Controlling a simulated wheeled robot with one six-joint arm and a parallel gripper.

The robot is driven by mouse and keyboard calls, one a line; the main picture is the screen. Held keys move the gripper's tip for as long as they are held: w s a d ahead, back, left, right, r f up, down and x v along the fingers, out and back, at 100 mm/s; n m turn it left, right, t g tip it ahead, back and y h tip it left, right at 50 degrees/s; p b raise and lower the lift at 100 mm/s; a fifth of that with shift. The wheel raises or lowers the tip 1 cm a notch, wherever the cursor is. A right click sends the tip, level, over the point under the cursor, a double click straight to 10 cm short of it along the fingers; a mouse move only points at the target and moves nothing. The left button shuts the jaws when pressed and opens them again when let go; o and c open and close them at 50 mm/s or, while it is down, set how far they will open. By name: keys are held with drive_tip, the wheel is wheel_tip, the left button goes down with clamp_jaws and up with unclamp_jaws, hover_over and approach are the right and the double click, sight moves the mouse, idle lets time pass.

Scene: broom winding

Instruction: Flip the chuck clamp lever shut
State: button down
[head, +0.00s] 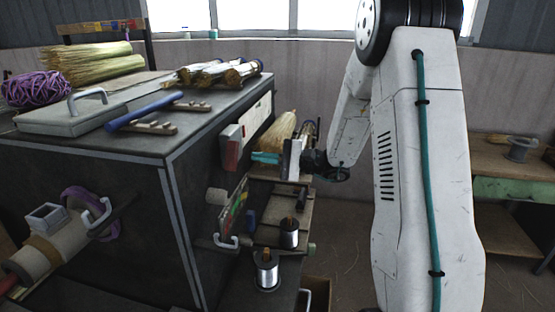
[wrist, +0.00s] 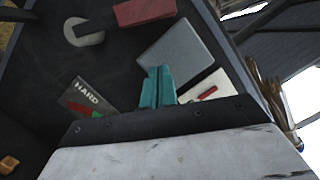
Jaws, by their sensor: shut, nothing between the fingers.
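My gripper (head: 265,158) is at the right side face of the dark machine (head: 100,160). Its teal fingers are together and empty, and they also show in the wrist view (wrist: 158,85). A grey square plate (wrist: 182,50) is just beyond and right of the fingers. In the head view a red and grey part (head: 231,150) sits on the machine face left of my gripper. The chuck cannot be made out clearly.
A panel marked HARD (wrist: 88,98) is left of my fingers in the wrist view. Wire spools (head: 267,272) stand below my gripper. Straw bundles (head: 85,62) and a blue-handled tool (head: 145,110) lie on the machine top. A workbench (head: 510,160) is at the right.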

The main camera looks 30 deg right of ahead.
drive_tip(key=a, duration=0.1)
drive_tip(key=a+r, duration=0.1)
drive_tip(key=a, duration=0.1)
drive_tip(key=s+a+r, duration=0.1)
drive_tip(key=shift+a+r, duration=0.1)
drive_tip(key=shift+a, duration=0.3)
drive_tip(key=shift+s, duration=0.1)
